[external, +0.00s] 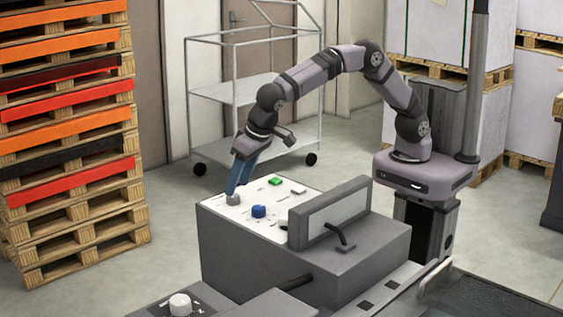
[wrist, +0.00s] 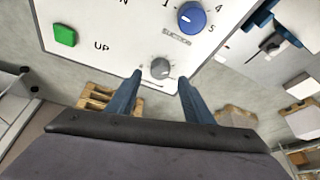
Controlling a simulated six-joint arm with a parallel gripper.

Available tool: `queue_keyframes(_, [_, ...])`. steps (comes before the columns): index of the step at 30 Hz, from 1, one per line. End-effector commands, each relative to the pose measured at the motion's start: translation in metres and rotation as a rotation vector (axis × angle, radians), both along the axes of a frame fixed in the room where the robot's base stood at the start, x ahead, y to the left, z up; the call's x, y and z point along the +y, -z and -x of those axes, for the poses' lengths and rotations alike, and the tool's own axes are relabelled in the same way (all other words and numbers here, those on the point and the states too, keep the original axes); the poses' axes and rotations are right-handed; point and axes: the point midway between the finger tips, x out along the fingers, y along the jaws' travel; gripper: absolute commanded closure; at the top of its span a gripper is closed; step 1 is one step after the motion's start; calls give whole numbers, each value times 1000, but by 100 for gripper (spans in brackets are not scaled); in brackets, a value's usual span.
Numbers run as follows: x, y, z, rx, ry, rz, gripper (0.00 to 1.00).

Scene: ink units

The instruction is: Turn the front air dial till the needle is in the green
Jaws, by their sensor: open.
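A small grey dial (external: 233,200) sits at the near left corner of the white panel (external: 218,208) on the grey box. My gripper (external: 236,190) points down at this dial with its blue fingers. In the wrist view, the grey dial (wrist: 160,68) shows between the two fingertips of my gripper (wrist: 160,77), with space on both sides. I cannot tell how far down around it the tips reach. A second, pale knob (external: 180,304) stands on a lower unit in the foreground. No gauge needle or green zone can be made out, and no label reads as air.
A blue dial (wrist: 191,17) labelled SUCTION and a green button (wrist: 64,35) are on the same panel. A raised grey housing (external: 330,215) stands at the panel's right side. A wire cart (external: 250,90) and stacked pallets (external: 75,130) are behind and left, with clear floor between.

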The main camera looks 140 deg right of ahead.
Motion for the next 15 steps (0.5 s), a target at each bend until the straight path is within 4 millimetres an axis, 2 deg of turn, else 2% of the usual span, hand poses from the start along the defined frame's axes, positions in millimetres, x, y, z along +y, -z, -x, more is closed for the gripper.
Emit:
queue_keyframes(7, [11, -27, 3, -1, 0, 1, 53])
queue_keyframes(15, [14, -36, 5, 0, 0, 0, 53])
